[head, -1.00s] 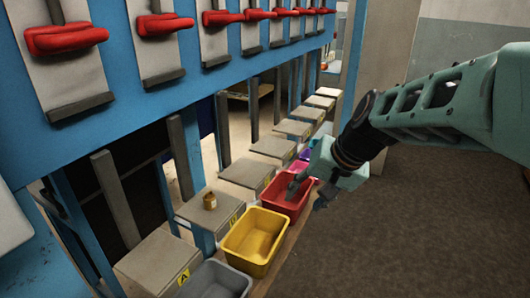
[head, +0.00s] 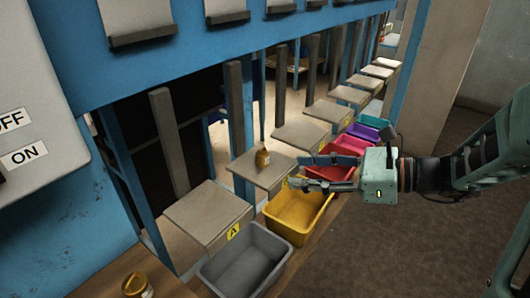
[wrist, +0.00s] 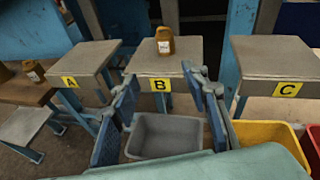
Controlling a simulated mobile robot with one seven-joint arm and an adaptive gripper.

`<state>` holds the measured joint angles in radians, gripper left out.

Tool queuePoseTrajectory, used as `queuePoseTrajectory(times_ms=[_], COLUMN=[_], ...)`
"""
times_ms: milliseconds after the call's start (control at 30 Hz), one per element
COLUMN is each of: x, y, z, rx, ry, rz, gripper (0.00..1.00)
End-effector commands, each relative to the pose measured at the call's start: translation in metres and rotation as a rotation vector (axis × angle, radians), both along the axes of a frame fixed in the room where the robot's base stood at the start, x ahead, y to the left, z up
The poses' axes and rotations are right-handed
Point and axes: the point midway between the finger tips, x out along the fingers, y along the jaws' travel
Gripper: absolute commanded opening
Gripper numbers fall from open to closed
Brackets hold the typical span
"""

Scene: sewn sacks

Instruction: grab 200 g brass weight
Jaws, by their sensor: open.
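A small brass weight (head: 262,157) with a knob on top stands upright on the grey platform marked B (wrist: 168,60). It also shows in the wrist view (wrist: 165,42), beyond the fingertips and near the picture's middle; its pale label is too small to read. A second brass weight (head: 137,285) stands on the wooden bench at lower left, and also at the left of the wrist view (wrist: 34,72). I cannot tell which is 200 g. My gripper (head: 297,172) is open and empty, fingers pointing left, just right of platform B and apart from the weight.
Grey (head: 246,262), yellow (head: 298,214) and red (head: 330,172) bins stand along the platforms' front. Platform A (head: 208,212) is empty, as is platform C (wrist: 275,58). Upright grey posts (head: 168,140) stand behind the platforms. A blue panel (head: 200,50) overhangs them.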

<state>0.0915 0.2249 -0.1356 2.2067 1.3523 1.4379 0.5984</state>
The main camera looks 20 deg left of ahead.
Motion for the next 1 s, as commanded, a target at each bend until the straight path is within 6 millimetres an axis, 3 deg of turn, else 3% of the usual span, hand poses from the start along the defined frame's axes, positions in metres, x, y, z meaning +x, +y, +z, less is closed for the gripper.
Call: queuePoseTrajectory(times_ms=[267, 500, 767, 1000], x=[0.012, 0.019, 0.021, 0.025], y=[-0.001, 0.036, 0.057, 0.092], z=[0.013, 0.007, 0.003, -0.004], rx=[0.144, 0.143, 0.141, 0.141], ry=[0.094, 0.093, 0.092, 0.089], rz=[-0.076, -0.073, -0.072, -0.072], gripper=[0.42, 0.42, 0.42, 0.42])
